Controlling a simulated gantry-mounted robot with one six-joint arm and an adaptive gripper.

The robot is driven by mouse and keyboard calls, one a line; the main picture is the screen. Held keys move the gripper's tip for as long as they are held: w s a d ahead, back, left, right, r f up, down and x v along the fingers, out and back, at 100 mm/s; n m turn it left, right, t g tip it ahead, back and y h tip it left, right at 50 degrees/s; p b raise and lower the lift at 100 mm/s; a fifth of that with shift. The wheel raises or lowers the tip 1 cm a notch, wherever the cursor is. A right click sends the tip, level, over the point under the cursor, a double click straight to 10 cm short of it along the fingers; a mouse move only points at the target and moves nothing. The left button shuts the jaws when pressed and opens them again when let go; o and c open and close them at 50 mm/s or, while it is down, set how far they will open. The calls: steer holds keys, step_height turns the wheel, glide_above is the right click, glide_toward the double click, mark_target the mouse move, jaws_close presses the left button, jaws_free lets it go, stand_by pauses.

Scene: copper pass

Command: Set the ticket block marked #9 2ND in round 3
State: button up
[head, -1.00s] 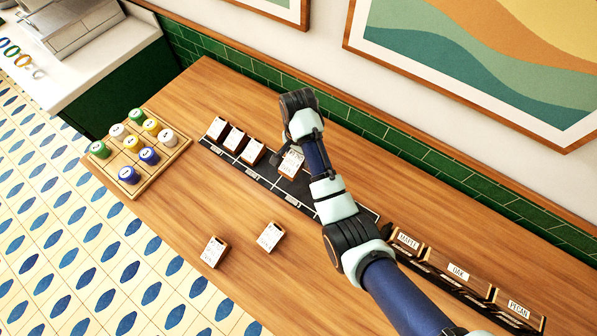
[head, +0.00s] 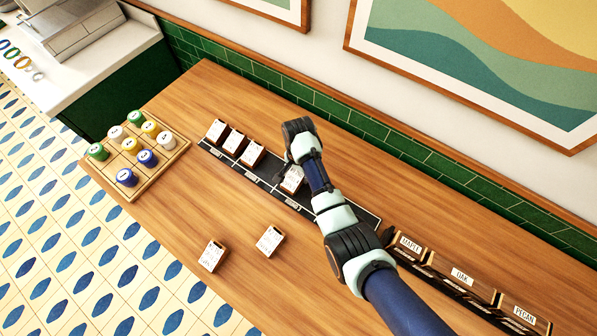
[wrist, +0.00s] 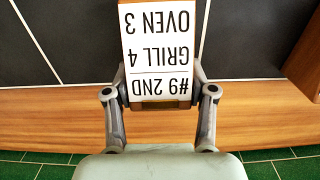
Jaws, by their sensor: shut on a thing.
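The ticket block marked #9 2ND (wrist: 158,55) fills the middle of the wrist view; its white face reads upside down, with GRILL 4 and OVEN 3. My gripper (wrist: 158,98) is shut on it, one finger on each side. In the head view my gripper (head: 290,176) holds the block (head: 292,180) over the black strip (head: 318,207), right of three standing blocks. I cannot tell whether the block touches the strip. The strip has dividing lines and small front labels, too small to read.
Three ticket blocks (head: 234,142) stand at the strip's left end. Two more blocks, one (head: 213,256) left of the other (head: 270,241), lie on the open wood in front. A peg tray (head: 139,181) is at the left; MAPLE, OAK and PECAN bins (head: 462,276) are at the right.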

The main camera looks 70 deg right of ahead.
steer(key=o, duration=1.2)
steer(key=shift+o, duration=0.2)
step_height(320, 180, up, 12)
steer(key=p, duration=0.2)
steer(key=shift+r, duration=0.1)
